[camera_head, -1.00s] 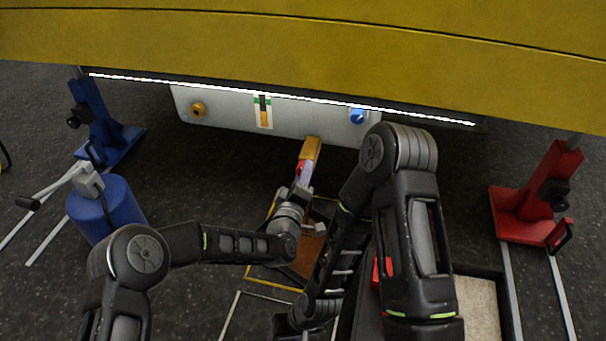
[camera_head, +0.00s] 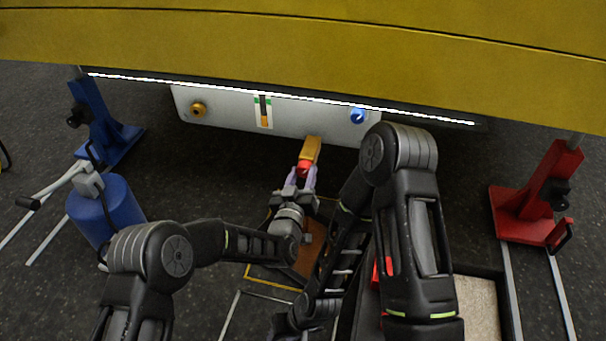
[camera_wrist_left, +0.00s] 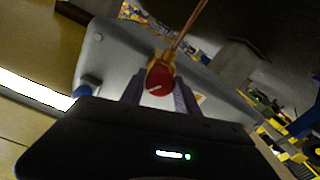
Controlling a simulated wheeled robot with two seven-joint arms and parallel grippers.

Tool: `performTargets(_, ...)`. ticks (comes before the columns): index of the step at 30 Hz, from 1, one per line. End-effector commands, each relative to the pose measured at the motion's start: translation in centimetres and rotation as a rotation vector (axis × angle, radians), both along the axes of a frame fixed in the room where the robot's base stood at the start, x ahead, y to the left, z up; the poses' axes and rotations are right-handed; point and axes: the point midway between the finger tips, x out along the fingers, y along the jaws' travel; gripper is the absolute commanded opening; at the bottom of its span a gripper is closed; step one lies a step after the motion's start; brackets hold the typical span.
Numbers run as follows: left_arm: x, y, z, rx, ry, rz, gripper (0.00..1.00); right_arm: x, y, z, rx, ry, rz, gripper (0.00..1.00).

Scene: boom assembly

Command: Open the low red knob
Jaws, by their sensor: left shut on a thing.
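The low red knob (camera_head: 304,167) sits at the lower end of a brass-yellow fitting (camera_head: 311,149) below the grey panel. My left gripper (camera_head: 304,172) reaches up to it, with one finger on each side, and is shut on the knob. In the left wrist view the red knob (camera_wrist_left: 160,80) shows a pale line on its face and lies between the two fingers (camera_wrist_left: 158,92). My right arm (camera_head: 408,220) stands in front at the right; its gripper is hidden or out of the picture.
The grey panel (camera_head: 225,114) carries a yellow knob (camera_head: 198,109), a gauge (camera_head: 264,111) and a blue knob (camera_head: 358,116). A yellow boom (camera_head: 300,45) hangs above. A blue stand (camera_head: 98,120) and blue cylinder (camera_head: 105,208) are left, a red stand (camera_head: 535,200) right.

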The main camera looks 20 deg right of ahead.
Motion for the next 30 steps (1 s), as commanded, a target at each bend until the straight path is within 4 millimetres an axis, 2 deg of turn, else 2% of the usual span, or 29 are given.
performTargets(16, -0.05, 0.05, -0.22, 0.032, -0.019, 0.000, 0.00, 0.00, 0.00, -0.01, 0.000, 0.000, 0.000, 0.36)
performTargets(17, -0.05, 0.05, -0.22, 0.032, -0.019, 0.000, 0.39, 0.00, -0.01, -0.01, 0.000, 0.000, 0.000, 0.36)
performTargets(24, -0.03, 0.03, -0.12, 0.030, -0.020, 0.000, 0.59, 0.00, 0.00, -0.01, 0.000, 0.000, 0.000, 0.36)
performTargets(30, -0.02, 0.01, -0.06, 0.029, -0.021, 0.000, 0.59, 0.00, 0.00, 0.00, 0.000, 0.000, 0.000, 0.36)
